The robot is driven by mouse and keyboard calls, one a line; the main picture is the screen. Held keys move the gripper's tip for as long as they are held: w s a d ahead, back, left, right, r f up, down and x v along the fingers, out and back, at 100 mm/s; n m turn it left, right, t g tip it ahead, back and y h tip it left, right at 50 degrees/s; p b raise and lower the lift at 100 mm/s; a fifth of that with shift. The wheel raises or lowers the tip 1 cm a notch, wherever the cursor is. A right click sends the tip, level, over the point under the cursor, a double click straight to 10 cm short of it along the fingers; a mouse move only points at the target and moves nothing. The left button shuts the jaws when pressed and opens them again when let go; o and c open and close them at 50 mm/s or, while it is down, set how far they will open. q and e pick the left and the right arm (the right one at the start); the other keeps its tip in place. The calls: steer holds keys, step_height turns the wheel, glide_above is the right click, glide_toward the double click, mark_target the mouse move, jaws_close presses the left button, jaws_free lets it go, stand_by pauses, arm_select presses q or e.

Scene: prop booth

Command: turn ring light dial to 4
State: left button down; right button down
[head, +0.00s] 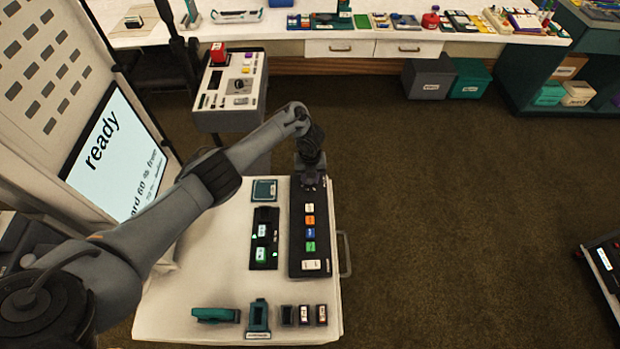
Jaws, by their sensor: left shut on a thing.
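My left gripper (311,184) points down at the far end of a long black control panel (296,240) on the white cart. It is shut on a small knob there, which I take to be the ring light dial; the gripper hides nearly all of it. The dial's numbers and pointer cannot be read from here. Nearer on the panel is a column of small white, orange, blue and green buttons (310,231), with a white label (311,265) at the near end. My right gripper is not in view.
The white cart (205,270) also holds a black unit with green lights (264,238), a teal pad (264,190) and several small holders at its front edge. A screen reading "ready" (115,150) stands left. A console (231,90) stands behind.

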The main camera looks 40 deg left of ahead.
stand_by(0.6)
arm_select(q)
steer(key=c, duration=0.8)
jaws_free()
step_height(320, 180, up, 6)
steer(key=shift+f+p, duration=0.1)
steer(key=shift+p, duration=0.8)
step_height(320, 180, up, 5)
steer(key=p, duration=0.4)
steer(key=shift+p, duration=0.4)
steer(key=shift+f, duration=0.1)
